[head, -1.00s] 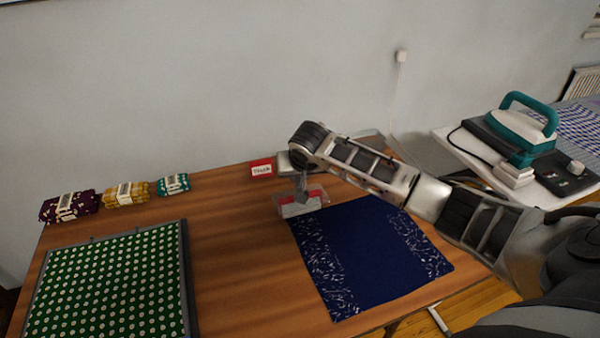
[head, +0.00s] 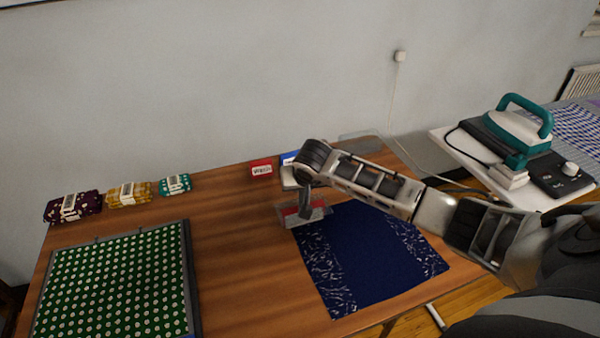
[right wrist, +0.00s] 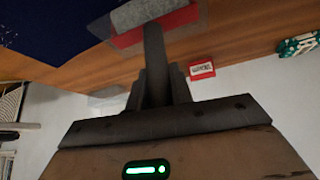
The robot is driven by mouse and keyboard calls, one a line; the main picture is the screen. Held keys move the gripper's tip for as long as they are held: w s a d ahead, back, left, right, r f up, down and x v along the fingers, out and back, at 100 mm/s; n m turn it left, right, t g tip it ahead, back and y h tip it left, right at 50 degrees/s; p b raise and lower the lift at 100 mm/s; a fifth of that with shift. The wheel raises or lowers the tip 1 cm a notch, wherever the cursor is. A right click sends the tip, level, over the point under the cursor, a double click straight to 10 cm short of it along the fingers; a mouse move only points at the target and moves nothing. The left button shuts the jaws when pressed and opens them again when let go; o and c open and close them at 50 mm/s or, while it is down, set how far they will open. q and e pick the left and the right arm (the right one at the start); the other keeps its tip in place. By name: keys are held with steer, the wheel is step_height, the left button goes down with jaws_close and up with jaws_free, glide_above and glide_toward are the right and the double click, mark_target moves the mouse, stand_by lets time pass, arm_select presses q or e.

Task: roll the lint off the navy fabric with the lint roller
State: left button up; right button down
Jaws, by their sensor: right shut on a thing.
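The navy fabric (head: 378,262) lies flat on the wooden table, with white lint in a band along its left side and another along its right side. The middle band looks clean. My right gripper (head: 304,198) is shut on the lint roller (head: 290,219), which has a grey roll and red parts. The roller is at the fabric's far left corner, partly over bare table; I cannot tell if it touches. In the right wrist view, the lint roller (right wrist: 150,14) extends beyond my gripper (right wrist: 155,85). My left gripper is out of view.
A green dotted cloth (head: 115,285) in a dark frame lies at left. Purple (head: 72,207), mustard (head: 128,195) and teal (head: 174,185) bundles line the back, near a red sign (head: 262,168) and a blue one (head: 288,157). An iron (head: 520,130) stands at right.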

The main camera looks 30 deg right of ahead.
steer(key=s+a, duration=0.3)
steer(key=s, duration=1)
steer(key=s+a, duration=0.3)
steer(key=s, duration=1)
steer(key=shift+s+a, duration=0.15)
steer(key=shift+s, duration=0.05)
